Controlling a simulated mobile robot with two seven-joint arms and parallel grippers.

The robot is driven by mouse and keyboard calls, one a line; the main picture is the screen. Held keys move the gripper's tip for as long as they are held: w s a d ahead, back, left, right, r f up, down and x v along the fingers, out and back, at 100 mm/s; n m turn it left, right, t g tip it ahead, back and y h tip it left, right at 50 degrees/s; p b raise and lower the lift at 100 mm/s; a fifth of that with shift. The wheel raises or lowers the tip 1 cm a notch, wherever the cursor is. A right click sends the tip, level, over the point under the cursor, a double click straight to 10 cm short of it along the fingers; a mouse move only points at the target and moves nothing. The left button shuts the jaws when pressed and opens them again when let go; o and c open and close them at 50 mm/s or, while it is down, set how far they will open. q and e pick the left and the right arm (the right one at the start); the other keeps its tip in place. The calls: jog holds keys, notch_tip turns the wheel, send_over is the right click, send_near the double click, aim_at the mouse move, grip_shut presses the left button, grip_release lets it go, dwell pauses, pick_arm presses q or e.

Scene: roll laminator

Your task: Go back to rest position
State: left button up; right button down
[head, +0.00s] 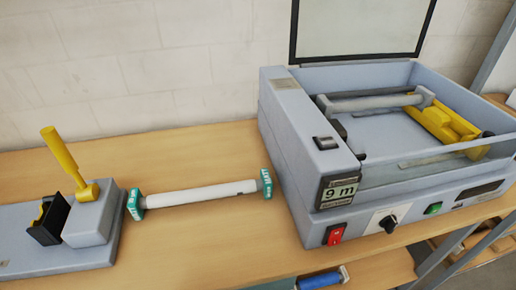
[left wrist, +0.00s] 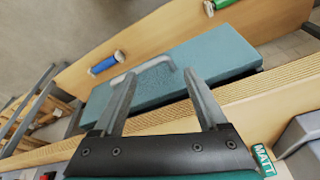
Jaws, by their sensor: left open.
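My left gripper (left wrist: 159,73) shows only in the left wrist view. Its two fingers are spread apart with nothing held between them. Beyond the fingertips is a blue-grey box or drawer (left wrist: 215,52) with a light grey handle (left wrist: 150,66); I cannot tell how far off it is. Neither gripper shows in the head view, and my right gripper is in no view. The roll laminator (head: 280,115) stands on the wooden table with its clear lid raised. A white roll (head: 200,194) with green MATT end caps lies on the table to its left.
A grey-based device (head: 95,220) with a yellow lever (head: 65,158) stands at the table's left. A roller and yellow part (head: 440,125) sit inside the laminator. A blue roll (head: 320,279) lies below the table's front edge. The left wrist view also shows a green roll (left wrist: 222,4).

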pick_arm(q)
notch_tip(320, 180, down, 14)
jog(key=s+r+b, duration=0.1)
jog(key=b, duration=0.1)
jog(key=s+a+f+g+b, duration=0.1)
jog(key=s+f, duration=0.7)
jog(key=f, duration=0.3)
jog(key=s+a+f+g+b, duration=0.1)
jog(key=s+a+f+b, duration=0.1)
jog(key=s+f, duration=0.7)
notch_tip(320, 180, down, 3)
jog(key=shift+s+r, duration=0.1)
jog(key=shift+s, duration=0.05)
